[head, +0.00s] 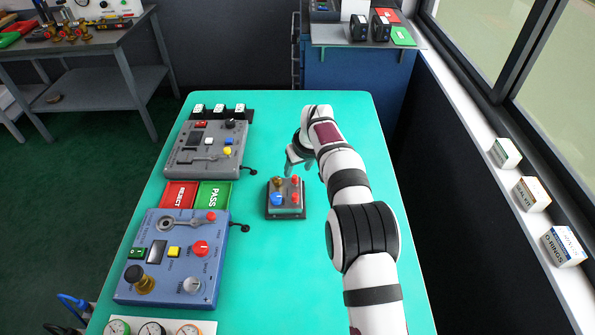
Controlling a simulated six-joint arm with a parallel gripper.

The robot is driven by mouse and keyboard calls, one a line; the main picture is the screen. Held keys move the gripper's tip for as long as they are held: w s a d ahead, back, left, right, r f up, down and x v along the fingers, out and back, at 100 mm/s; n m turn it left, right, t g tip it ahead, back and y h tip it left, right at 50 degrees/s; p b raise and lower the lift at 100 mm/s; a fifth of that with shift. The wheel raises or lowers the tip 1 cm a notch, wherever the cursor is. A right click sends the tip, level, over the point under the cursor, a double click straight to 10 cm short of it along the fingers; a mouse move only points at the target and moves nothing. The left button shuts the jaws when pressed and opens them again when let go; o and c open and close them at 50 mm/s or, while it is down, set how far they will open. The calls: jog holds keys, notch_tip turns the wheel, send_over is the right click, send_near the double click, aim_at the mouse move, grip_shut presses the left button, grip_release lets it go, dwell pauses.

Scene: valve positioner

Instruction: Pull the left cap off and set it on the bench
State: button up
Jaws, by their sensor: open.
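The valve positioner (286,212) is a small grey block on a dark base, on the turquoise bench (310,270). On its top are a blue round part (277,199) at the front left, a brass part (277,183) at the back left and two red parts (295,181) on the right. I cannot tell at this size which of these is the left cap. My gripper (292,168) is open and empty, above and just behind the positioner, its fingers pointing down. It appears apart from the positioner. The far finger is partly hidden.
A grey control box (180,160) and a blue control box (160,282) stand on the left. Red REJECT (178,195) and green PASS (214,195) mats lie between them. Gauges (152,327) sit at the front left. The bench in front of the positioner is clear.

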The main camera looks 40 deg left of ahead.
aim_at(295, 176)
jog(key=x, duration=0.5)
jog(key=shift+c, duration=0.2)
grip_shut()
dwell(1.6)
